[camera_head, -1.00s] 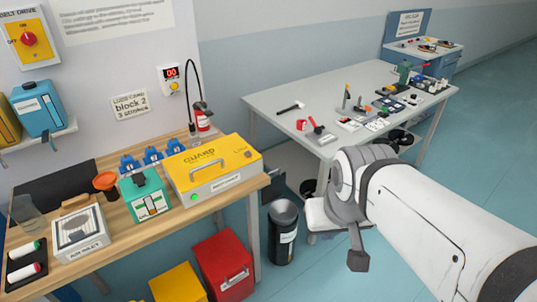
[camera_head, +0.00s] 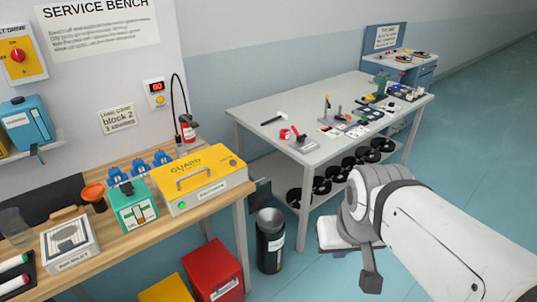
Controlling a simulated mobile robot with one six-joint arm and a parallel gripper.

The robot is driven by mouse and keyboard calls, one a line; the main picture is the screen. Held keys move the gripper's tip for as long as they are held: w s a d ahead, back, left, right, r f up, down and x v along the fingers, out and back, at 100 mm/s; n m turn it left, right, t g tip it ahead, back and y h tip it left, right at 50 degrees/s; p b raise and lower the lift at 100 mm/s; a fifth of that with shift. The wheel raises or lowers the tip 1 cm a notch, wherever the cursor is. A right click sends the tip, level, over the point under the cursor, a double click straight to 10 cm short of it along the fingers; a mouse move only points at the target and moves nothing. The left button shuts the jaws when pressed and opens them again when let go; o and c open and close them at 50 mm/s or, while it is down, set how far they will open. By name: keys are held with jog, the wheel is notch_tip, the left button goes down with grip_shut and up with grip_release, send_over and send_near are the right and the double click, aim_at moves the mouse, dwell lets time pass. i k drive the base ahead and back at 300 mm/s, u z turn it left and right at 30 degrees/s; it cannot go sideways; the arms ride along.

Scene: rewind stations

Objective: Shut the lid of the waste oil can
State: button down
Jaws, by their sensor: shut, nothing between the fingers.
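A dark cylindrical can (camera_head: 270,250) with a pale label stands on the floor beside the right end of the wooden bench. It appears to be the waste oil can, but its label is too small to read. Its top looks like a grey, funnel-like rim, and a dark flat panel (camera_head: 260,194) stands behind and above it. I cannot tell whether that panel is its lid. My gripper (camera_head: 370,279) hangs at the end of my white arm, to the right of the can and apart from it. It is shut and empty.
A red box (camera_head: 213,270) and a yellow box (camera_head: 166,290) are under the wooden bench (camera_head: 158,228), left of the can. A yellow case (camera_head: 203,180) sits on the bench. A grey table (camera_head: 290,110) with tools stands behind, several black rolls on its lower shelf. Blue floor is clear at right.

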aim_at(261, 197)
jog(key=z, duration=0.3)
jog(key=i, duration=1.55)
jog(key=u, duration=0.4)
